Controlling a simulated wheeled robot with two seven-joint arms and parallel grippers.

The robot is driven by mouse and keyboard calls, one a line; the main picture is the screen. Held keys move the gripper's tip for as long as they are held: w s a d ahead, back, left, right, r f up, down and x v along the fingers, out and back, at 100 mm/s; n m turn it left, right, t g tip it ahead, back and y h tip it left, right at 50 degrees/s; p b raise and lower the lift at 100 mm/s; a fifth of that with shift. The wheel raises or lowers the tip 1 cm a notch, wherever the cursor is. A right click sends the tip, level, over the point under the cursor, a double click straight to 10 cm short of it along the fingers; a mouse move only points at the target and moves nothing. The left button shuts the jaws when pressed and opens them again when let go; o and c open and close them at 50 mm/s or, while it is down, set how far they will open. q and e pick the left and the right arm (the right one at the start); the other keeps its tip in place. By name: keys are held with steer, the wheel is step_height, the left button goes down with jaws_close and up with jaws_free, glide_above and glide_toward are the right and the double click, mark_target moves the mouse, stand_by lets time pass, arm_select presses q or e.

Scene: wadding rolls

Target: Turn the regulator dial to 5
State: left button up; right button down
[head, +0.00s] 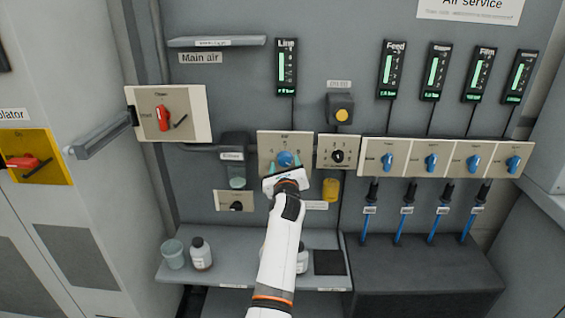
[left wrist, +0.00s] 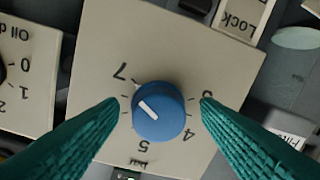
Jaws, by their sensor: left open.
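The regulator dial (left wrist: 158,111) is a round blue knob with a white pointer line on a cream plate (left wrist: 140,40). In the left wrist view, it appears roughly upside down. Its pointer slants to the upper left, toward the 7; the exact mark is hard to tell. The 5 is below the dial and the 4 at lower right. In the head view the dial (head: 286,158) shows just above my left gripper (head: 285,172). The gripper's teal fingers (left wrist: 155,115) are open, one on each side of the dial, with visible gaps. My right gripper is out of view.
An oil dial plate (head: 338,152) sits close on the right, above a yellow cup (head: 331,189). A filter bowl (head: 237,176) hangs on the left. A red-handled main valve (head: 163,118) is further left. A shelf (head: 225,268) with bottles lies below.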

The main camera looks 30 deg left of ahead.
arm_select(q)
steer(key=shift+w+a, duration=0.1)
steer(key=shift+w, duration=0.05)
steer(key=shift+r, duration=0.1)
steer(key=shift+c, duration=1.1)
steer(key=c, duration=0.8)
steer(key=shift+o, duration=0.2)
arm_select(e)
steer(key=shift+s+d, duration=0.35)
